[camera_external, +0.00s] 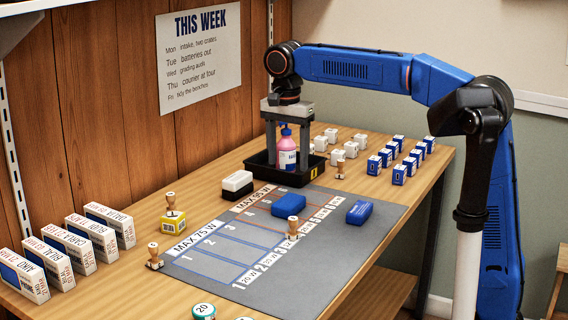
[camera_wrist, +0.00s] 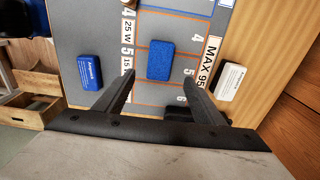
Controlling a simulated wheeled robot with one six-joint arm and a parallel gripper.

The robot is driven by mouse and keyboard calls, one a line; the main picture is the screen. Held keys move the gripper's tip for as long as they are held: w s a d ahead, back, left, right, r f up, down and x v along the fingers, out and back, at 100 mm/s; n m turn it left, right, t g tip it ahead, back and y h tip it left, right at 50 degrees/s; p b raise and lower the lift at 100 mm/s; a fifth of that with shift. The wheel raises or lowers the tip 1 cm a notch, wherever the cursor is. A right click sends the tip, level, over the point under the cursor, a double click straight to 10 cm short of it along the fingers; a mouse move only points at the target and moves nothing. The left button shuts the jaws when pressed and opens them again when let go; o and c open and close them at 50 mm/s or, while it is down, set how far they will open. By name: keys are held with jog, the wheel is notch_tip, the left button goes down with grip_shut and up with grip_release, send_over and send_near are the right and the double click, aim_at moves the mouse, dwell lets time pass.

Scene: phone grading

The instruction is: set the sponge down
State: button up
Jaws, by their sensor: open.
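The blue sponge (camera_external: 289,205) lies flat on the grey mat (camera_external: 300,280), in the orange-lined part of its grid. In the wrist view the sponge (camera_wrist: 159,60) shows a rough blue top, beyond and between my fingertips, touching neither. My gripper (camera_external: 287,168) is open, with its fingers pointing down near the black tray at the back of the mat. In the wrist view my gripper (camera_wrist: 160,88) has a wide gap between its two dark fingers, with nothing held.
A pink bottle (camera_external: 287,158) stands at the black tray (camera_external: 258,172), seen between my fingers. A blue block (camera_external: 360,212) and a white-and-black block (camera_external: 237,183) flank the sponge. Stampers, including one (camera_external: 292,228), stand around the mat. Several small boxes (camera_external: 399,174) stand at the back right.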

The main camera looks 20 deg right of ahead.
jog(key=s+d+f+n+t, duration=0.1)
jog(key=s+d+f+n, duration=0.15)
jog(key=d, duration=0.95)
jog(key=s+d+f+n+t, duration=0.15)
jog(key=s+d, duration=0.25)
jog(key=d, duration=0.9)
jog(key=s+d+f+n+t, duration=0.2)
jog(key=s+d+f+n, duration=0.3)
jog(key=s+d+f, duration=0.9)
jog(key=s+d, duration=0.1)
jog(key=s, duration=0.2)
jog(key=shift+d+f, duration=0.25)
jog(key=shift+d, duration=0.15)
jog(key=shift+s, duration=0.1)
